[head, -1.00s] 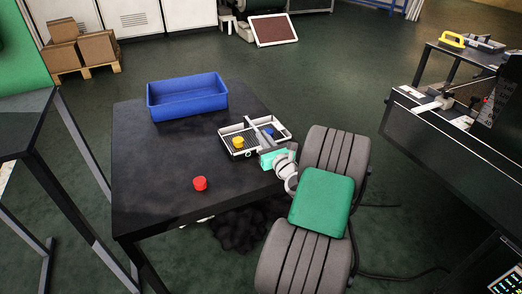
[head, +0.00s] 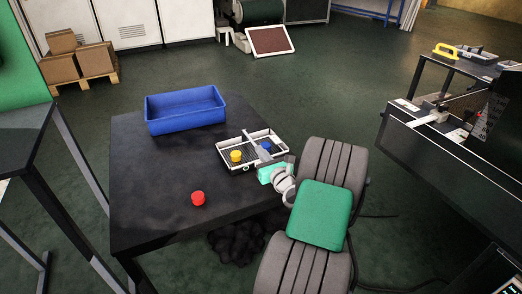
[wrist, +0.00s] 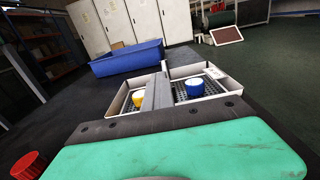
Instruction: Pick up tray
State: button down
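The tray (head: 232,168) is a light-rimmed, two-compartment tray with a dark mesh floor, on the black table's right side in the head view. A yellow round piece (head: 236,155) is in its left compartment and a blue one (head: 266,146) in its right. In the wrist view the tray (wrist: 207,103) lies straight ahead. My gripper (head: 257,146) reaches over the tray's middle, between the two compartments, from the near right side. In the wrist view its dark fingers (wrist: 186,62) cover the divider. Whether they grip it is hidden.
The table (head: 150,190) also bears a blue bin (head: 186,116) behind the tray and a red round piece (head: 198,198) in front. The table's left front is clear. A black machine (head: 430,150) stands to the right, a darker table (head: 20,140) to the left.

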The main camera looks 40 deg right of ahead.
jog(key=s+a+r+p, duration=0.5)
jog(key=s+a+r, duration=0.1)
jog(key=s+r, duration=0.5)
jog(key=shift+s+a+r+p, duration=0.15)
jog(key=shift+s+p, duration=0.2)
jog(key=shift+s, duration=0.3)
jog(key=c, duration=2.1)
grip_release()
jog(key=o, duration=1.7)
jog(key=shift+c, duration=0.2)
